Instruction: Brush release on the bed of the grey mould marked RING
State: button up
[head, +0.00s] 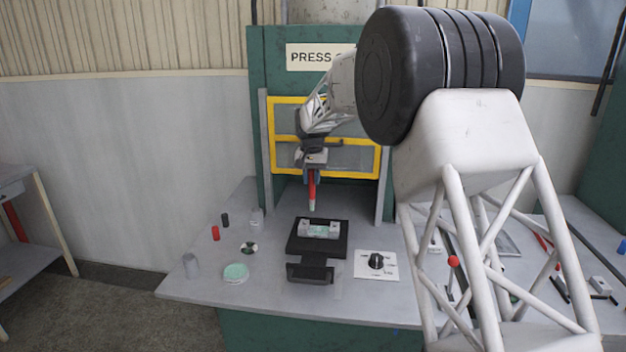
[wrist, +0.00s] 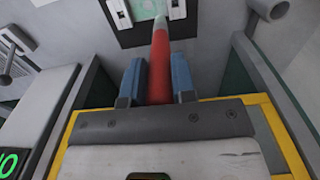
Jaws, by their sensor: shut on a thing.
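My gripper (head: 312,176) is shut on a red-handled brush (head: 312,190). The brush points down with its pale tip over the mould. In the wrist view the blue fingers (wrist: 158,85) sit on either side of the red handle (wrist: 160,60). The grey mould (head: 319,229) lies on a black plate (head: 299,245) on the bench and has a pale green bed. In the wrist view the mould (wrist: 176,8) is cut off at the top edge, and the brush tip overlaps its bed. No RING marking is readable.
A yellow-framed guard (head: 282,150) of the green press stands behind.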

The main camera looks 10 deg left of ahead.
jog(key=shift+s, duration=1)
jog(key=shift+f, duration=0.1)
